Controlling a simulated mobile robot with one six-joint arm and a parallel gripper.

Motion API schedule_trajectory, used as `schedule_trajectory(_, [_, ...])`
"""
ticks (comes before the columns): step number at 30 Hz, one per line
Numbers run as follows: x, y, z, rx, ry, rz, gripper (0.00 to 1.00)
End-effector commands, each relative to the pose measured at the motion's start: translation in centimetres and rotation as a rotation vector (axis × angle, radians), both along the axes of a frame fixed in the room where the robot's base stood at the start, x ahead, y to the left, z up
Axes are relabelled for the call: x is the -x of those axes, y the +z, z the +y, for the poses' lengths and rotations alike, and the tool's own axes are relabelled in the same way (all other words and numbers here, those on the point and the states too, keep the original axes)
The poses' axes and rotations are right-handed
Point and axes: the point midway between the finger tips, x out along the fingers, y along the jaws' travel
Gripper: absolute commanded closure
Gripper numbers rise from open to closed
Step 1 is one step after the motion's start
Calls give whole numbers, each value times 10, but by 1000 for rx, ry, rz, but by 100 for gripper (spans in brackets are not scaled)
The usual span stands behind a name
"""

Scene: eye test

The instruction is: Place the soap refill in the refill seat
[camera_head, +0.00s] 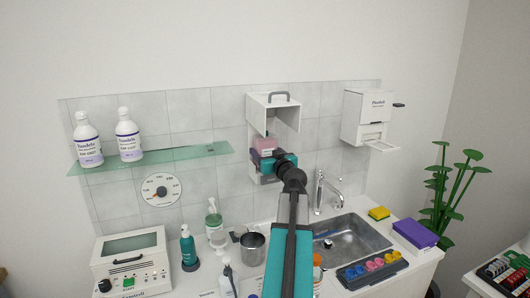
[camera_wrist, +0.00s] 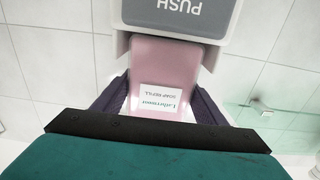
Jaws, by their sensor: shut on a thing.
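The pink soap refill (camera_wrist: 165,70) has a white label reading "SOAP REFILL", upside down in the wrist view. My gripper (camera_wrist: 160,103) is shut on it, with a dark finger on each side. The refill's far end meets the pale housing beside the grey "PUSH" panel (camera_wrist: 178,15). In the head view the pink refill (camera_head: 265,144) shows at the wall dispenser, below its raised white cover (camera_head: 260,112). My gripper (camera_head: 276,162) is in front of the dispenser. The refill seat is mostly hidden, and I cannot tell whether the refill rests fully in it.
A glass shelf (camera_head: 190,155) with two white bottles is at left. A white wall dispenser (camera_head: 364,108) is at right. Below are a faucet (camera_head: 320,190), a sink (camera_head: 350,238), pump bottles, a metal cup (camera_head: 252,248) and a tray of colored items (camera_head: 372,270).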

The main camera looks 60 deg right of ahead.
Motion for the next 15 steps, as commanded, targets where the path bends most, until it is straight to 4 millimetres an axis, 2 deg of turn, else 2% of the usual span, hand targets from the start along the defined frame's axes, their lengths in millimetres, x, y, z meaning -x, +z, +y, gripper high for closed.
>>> schedule_trajectory(9, [0, -3, 0, 1, 0, 1, 58])
schedule_trajectory(10, [0, -3, 0, 1, 0, 1, 31])
schedule_trajectory(13, [0, -2, 0, 1, 0, 1, 16])
schedule_trajectory(15, [0, -2, 0, 1, 0, 1, 16])
